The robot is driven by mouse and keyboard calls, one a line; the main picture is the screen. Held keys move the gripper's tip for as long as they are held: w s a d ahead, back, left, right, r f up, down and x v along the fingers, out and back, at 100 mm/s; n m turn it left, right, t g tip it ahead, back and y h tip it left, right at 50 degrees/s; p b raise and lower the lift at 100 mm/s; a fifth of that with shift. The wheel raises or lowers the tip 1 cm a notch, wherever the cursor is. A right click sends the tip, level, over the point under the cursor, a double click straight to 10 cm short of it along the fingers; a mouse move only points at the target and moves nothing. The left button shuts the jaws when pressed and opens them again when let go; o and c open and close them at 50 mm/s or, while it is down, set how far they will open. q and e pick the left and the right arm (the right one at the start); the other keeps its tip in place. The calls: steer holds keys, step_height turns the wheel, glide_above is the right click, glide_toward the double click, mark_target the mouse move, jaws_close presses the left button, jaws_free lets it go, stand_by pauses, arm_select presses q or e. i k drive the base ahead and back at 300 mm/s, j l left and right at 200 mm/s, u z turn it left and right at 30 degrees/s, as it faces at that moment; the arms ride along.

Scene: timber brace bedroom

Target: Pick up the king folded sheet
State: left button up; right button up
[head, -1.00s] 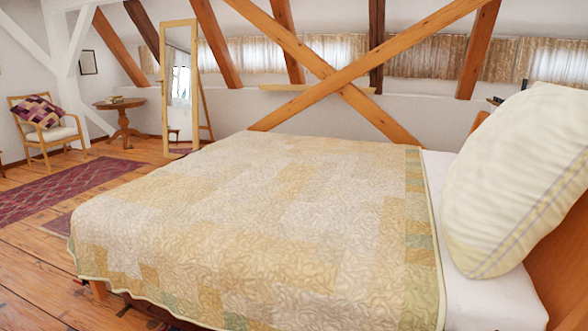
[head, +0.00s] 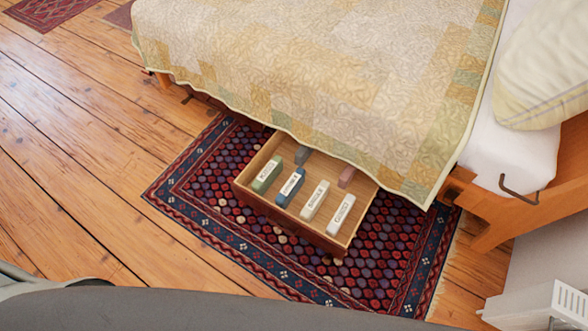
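An open wooden drawer (head: 290,226) sticks out from under the bed, above a patterned rug. In its front row lie several small folded bundles with white labels: a green one (head: 260,184), a blue one (head: 286,198), a beige one (head: 311,207) and a whitish one (head: 338,222). The labels are too small to read surely, so I cannot tell which bundle is the king folded sheet. Neither of my grippers is in view.
The bed with its patchwork quilt (head: 330,70) overhangs the back of the drawer. A dark red and blue rug (head: 200,190) lies beneath. Bare plank floor (head: 80,160) is free at left. A white slatted object (head: 545,305) stands at lower right.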

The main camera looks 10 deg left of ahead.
mark_target(270, 174)
steer(key=k+l+u, duration=0.7)
steer(key=i+l, duration=0.1)
steer(key=l, duration=0.05)
